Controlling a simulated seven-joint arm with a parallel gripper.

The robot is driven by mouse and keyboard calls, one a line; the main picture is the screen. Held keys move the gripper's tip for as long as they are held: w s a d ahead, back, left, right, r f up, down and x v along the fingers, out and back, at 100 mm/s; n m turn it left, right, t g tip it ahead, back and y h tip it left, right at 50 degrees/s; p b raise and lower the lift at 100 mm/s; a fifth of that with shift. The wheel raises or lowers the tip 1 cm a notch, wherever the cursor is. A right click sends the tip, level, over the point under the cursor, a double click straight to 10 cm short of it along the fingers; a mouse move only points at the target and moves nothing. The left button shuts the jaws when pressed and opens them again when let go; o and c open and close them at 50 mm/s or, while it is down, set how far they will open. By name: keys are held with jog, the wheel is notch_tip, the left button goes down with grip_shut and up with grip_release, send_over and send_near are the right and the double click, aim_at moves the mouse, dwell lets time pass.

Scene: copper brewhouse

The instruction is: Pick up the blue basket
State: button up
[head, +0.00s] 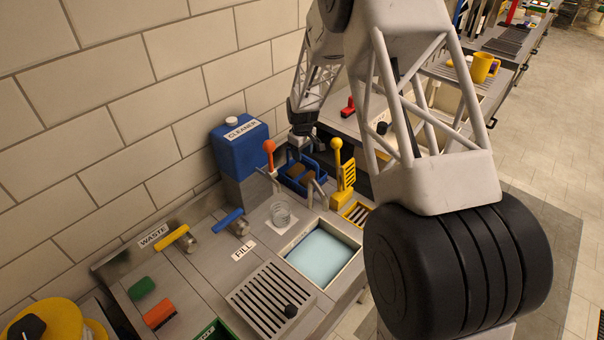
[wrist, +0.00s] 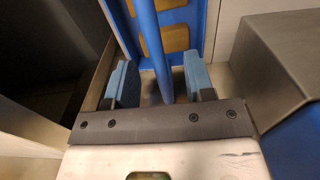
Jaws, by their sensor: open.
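The blue basket (head: 291,184) stands at the back of the counter, beside the blue cleaner container, with brownish blocks inside. In the wrist view its blue handle bar (wrist: 151,45) runs between my two blue finger pads, and orange-yellow blocks show in the basket beyond. My gripper (head: 303,149) is over the basket, pointing down. In the wrist view my gripper (wrist: 158,88) is open, with gaps on both sides of the bar. How deep the bar sits between the pads is hard to tell.
The blue cleaner container (head: 240,146) stands left of the basket. An orange-knobbed lever (head: 268,147) and a yellow-knobbed lever (head: 337,146) rise close by. A glass (head: 281,213) and a water-filled basin (head: 323,255) are in front. A tiled wall is behind.

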jog(key=shift+f, duration=1.8)
grip_shut()
